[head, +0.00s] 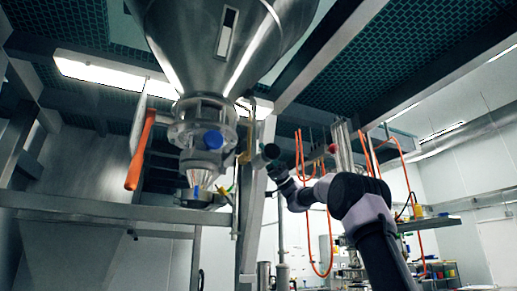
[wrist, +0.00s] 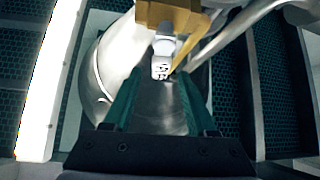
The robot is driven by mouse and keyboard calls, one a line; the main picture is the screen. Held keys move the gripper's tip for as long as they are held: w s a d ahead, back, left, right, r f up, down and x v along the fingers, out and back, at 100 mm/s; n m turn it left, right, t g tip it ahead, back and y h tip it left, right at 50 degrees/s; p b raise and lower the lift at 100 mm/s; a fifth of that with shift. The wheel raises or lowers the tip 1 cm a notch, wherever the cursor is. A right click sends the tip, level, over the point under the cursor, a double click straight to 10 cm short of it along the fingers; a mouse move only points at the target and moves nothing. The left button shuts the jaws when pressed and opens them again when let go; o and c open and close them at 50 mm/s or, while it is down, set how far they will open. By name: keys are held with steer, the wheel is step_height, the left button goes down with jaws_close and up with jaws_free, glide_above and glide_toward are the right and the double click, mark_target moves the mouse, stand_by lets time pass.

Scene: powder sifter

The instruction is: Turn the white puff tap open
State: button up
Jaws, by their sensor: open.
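In the wrist view, a small white tap (wrist: 162,58) hangs under a yellow-gold fitting (wrist: 172,18), in front of the steel hopper. My gripper (wrist: 158,84) has green fingers spread apart and empty. The tap shows between and just beyond the fingertips; I cannot tell whether it touches them. In the head view, my arm reaches from the lower right toward the fittings beside the hopper's outlet. The white tap cannot be made out there, and my fingers are too small to judge.
A large steel hopper (head: 220,35) hangs overhead with an orange-handled lever (head: 139,155) at its left. A steel pipe (wrist: 235,30) runs close to the tap's right side. Orange hoses (head: 309,230) hang behind my arm. A metal beam (head: 110,212) crosses below the outlet.

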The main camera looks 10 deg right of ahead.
steer(key=shift+x, duration=1.05)
jaws_close()
stand_by(0.7)
